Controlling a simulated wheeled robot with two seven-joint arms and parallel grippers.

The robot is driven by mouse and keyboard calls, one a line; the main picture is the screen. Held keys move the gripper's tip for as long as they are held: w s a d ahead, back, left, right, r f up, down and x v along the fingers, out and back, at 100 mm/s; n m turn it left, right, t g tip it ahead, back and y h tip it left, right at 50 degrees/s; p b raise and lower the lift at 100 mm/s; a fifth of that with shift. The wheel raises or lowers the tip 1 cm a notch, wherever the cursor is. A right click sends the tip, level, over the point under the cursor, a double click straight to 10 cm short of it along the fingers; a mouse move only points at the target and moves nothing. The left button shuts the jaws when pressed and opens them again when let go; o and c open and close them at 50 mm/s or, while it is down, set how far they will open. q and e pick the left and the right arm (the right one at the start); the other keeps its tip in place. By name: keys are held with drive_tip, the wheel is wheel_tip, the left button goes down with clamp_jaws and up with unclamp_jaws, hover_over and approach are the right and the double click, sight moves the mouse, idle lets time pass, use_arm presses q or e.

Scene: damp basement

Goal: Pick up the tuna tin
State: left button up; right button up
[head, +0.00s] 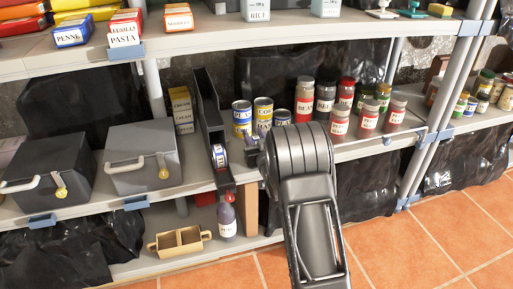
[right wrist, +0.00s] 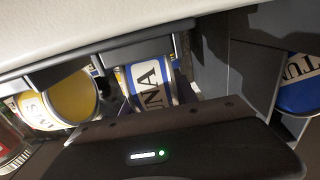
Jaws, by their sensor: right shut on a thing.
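My right gripper (head: 251,150) is at the front of the middle shelf, just right of the black can rack (head: 208,125). In the right wrist view a tin lettered TUNA, with a white and blue label, is the tuna tin (right wrist: 150,84). It lies right in front of my gripper body, and the gripper is shut on it. In the head view I cannot make this tin out clearly behind the gripper and arm. A similar blue and white tin (head: 219,156) sits at the low end of the rack; it also shows in the right wrist view (right wrist: 300,88). My left gripper is not in view.
Several yellow and blue tins (head: 242,117) stand behind the gripper. Spice jars (head: 340,121) stand to the right, and grey boxes (head: 142,155) to the left. The upper shelf (head: 220,38) hangs above. Below are a wooden caddy (head: 179,242) and a purple bottle (head: 227,221).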

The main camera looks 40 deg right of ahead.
clamp_jaws()
wheel_tip(320, 180, up, 10)
drive_tip(key=p, duration=0.4)
idle(0.7)
